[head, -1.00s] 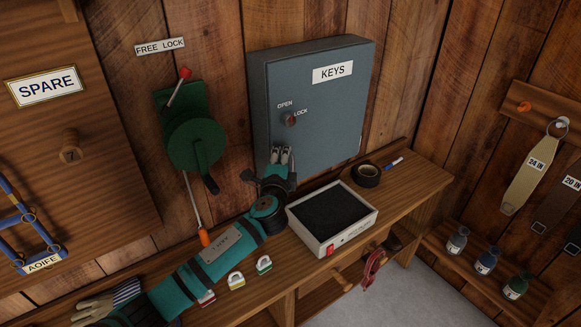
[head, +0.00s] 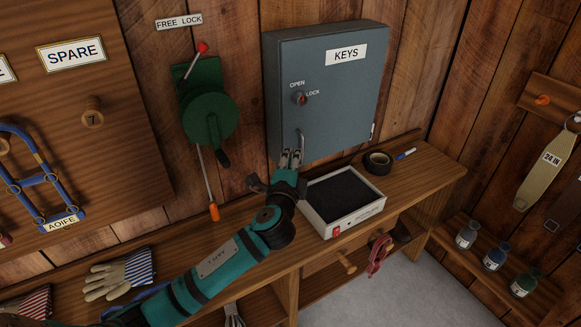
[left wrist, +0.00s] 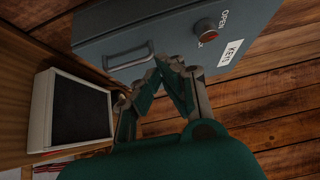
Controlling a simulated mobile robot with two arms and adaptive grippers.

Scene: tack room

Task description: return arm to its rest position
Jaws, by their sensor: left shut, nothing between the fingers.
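My left arm reaches in from the lower left of the head view. Its gripper (head: 290,157) is shut and empty, just below the handle (head: 300,140) of the grey key cabinet (head: 345,95). In the left wrist view the gripper's fingertips (left wrist: 168,65) are close together in front of the cabinet, beside the handle (left wrist: 130,57). Whether they touch the cabinet cannot be told. The cabinet door looks closed. Its red knob (head: 302,98) sits between the OPEN and LOCK labels. My right gripper does not show.
Below the cabinet, the bench (head: 425,178) holds a black-topped white box (head: 345,200), a tape roll (head: 377,161) and a blue pen (head: 406,153). A green winch (head: 208,115) hangs left of the cabinet. Gloves (head: 120,272) lie at lower left. Bottles (head: 495,256) stand at right.

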